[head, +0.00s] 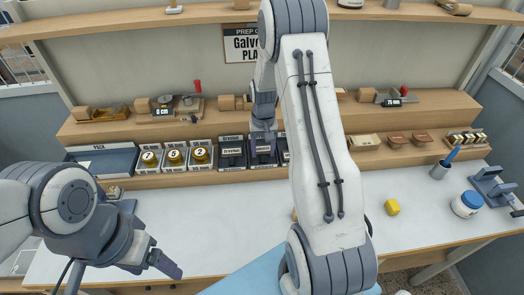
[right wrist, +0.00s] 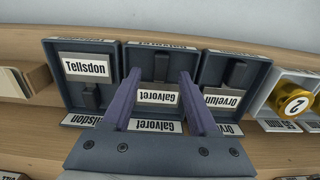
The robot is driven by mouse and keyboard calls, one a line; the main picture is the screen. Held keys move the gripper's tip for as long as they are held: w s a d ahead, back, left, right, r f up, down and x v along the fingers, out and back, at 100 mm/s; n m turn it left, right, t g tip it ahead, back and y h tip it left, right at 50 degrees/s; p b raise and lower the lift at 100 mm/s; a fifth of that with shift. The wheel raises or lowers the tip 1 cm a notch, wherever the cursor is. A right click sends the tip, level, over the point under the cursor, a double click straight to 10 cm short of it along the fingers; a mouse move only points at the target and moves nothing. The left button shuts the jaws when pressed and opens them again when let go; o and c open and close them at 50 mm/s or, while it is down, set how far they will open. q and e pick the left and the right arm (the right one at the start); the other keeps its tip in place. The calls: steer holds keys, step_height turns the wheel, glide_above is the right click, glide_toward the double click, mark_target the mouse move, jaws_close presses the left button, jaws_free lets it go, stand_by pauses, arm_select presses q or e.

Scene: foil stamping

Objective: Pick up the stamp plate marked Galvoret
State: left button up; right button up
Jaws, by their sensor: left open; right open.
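The stamp plate marked Galvoret (right wrist: 157,97) lies in the middle dark grey tray (right wrist: 147,48) in the right wrist view, its lettering upside down there. A dark upright grip (right wrist: 161,68) stands on it. My right gripper (right wrist: 161,76) is open, with one purple finger on each side of the plate and grip. I cannot tell whether the fingers touch anything. In the head view the right gripper (head: 264,142) is over the shelf trays, partly hidden by its own arm. My left gripper (head: 164,264) is open and empty above the table's front left.
Neighbouring trays hold a Tellsdon plate (right wrist: 87,67) and an Orvelun plate (right wrist: 222,103), close on either side. Gold number wheels (head: 175,156) sit left of them in the head view.

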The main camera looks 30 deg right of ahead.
steer(key=shift+f, duration=0.9)
jaws_close()
